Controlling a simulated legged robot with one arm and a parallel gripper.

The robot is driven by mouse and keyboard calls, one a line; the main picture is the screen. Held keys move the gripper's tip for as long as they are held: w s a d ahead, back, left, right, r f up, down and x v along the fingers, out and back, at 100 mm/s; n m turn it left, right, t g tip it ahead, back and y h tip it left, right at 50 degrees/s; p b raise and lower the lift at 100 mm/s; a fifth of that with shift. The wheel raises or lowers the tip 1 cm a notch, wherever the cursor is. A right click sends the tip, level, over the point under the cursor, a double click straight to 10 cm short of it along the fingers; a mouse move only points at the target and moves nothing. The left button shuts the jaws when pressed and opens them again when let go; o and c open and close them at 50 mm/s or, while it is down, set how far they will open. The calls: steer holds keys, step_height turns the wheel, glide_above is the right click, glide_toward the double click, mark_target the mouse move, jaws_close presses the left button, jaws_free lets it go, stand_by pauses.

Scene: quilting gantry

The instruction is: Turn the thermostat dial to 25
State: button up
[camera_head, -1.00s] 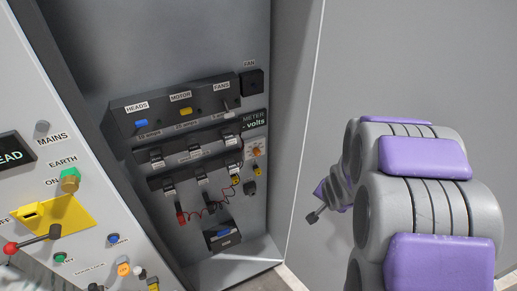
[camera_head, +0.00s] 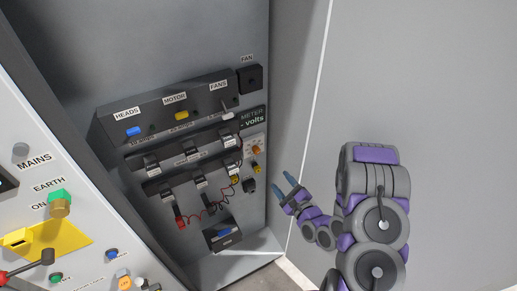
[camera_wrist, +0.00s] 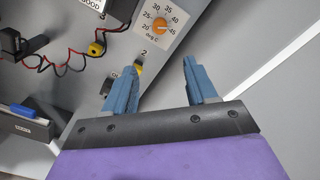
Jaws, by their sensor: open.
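The thermostat dial (camera_wrist: 159,27) is an orange knob on a white plate marked 20 to 45 and deg C, at the top of the wrist view. Its pointer is too small to read. In the head view the dial (camera_head: 256,149) is a small orange spot on the cabinet's right side, below the METER display. My gripper (camera_head: 283,184) is in front of the cabinet, right of and below the dial. In the wrist view my gripper (camera_wrist: 160,80) has its two blue fingers apart with nothing between them. The dial lies beyond the fingertips, untouched.
A yellow knob (camera_wrist: 96,49) with red and black leads (camera_wrist: 62,58) is left of the dial. A black knob (camera_head: 249,186) sits below it. Fuse rows (camera_head: 186,157) fill the cabinet's middle. A grey side wall (camera_wrist: 262,40) bounds the right; the space before it is free.

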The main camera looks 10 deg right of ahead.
steer(key=a, duration=0.2)
steer(key=b, duration=0.4)
glide_toward(258, 152)
steer(key=shift+m, duration=0.3)
steer(key=x, duration=0.2)
steer(key=b+x, duration=0.1)
steer(key=x, duration=0.1)
steer(key=a+b+x, duration=0.1)
steer(key=shift+w+a+f, duration=0.1)
steer(key=shift+w+f, duration=0.15)
steer(key=shift+f, duration=0.1)
steer(key=w, duration=0.3)
steer(key=shift+w+b, duration=0.3)
steer(key=shift+b, duration=0.1)
steer(key=shift+w+d, duration=0.25)
steer(key=shift+w, duration=0.3)
steer(key=shift+w+a, duration=0.1)
steer(key=shift+a, duration=0.7)
steer(key=shift+c, duration=0.9)
steer(key=shift+d, duration=0.5)
steer(key=c, duration=0.4)
steer(key=shift+a+r, duration=0.1)
steer(key=shift+a, duration=0.05)
steer(key=c, duration=0.5)
